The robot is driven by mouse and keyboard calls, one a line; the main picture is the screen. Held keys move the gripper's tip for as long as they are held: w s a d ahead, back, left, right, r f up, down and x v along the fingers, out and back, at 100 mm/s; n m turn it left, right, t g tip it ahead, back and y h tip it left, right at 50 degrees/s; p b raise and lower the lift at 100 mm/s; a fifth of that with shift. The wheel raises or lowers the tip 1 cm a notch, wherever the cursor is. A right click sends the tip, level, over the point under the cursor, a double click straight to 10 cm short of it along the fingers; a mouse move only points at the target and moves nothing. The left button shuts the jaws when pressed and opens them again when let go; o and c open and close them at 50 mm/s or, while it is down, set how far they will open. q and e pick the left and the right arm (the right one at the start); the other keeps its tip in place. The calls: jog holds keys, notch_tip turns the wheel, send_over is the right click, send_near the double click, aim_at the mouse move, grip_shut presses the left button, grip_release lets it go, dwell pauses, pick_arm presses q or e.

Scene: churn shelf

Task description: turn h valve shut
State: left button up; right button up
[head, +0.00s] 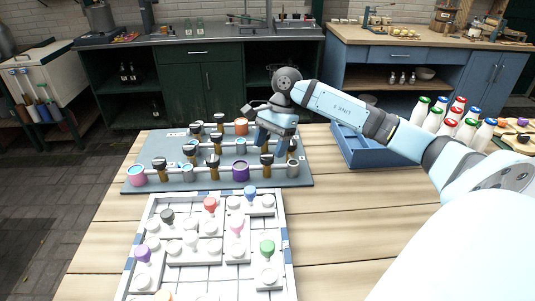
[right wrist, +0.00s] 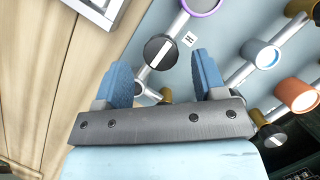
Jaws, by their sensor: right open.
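The valve board (head: 205,182) is a blue-grey panel with pipes, coloured rings and black-handled valves, lying on the wooden table. In the right wrist view a white label (right wrist: 188,39) reads H. Beside it is the H valve's round black handle (right wrist: 157,53) with a white stripe, which looks roughly in line with its pipe. In the head view this seems to be the front-row handle (head: 267,158) right of the purple ring. My right gripper (head: 263,145) is over the board's right side. Its blue fingers (right wrist: 163,68) are open, with the handle ahead of the gap, apart from them. My left gripper is out of view.
A white tray (head: 147,214) with coloured knobs lies in front of the board. A blue crate (head: 352,152) stands right of it, beside capped milk bottles (head: 437,116). Other valves and rings (right wrist: 265,55) stand close to my right fingers. Table right of the tray is clear.

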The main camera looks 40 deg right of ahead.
aim_at(267, 160)
jog(key=shift+x, duration=1.35)
jog(key=c, duration=0.9)
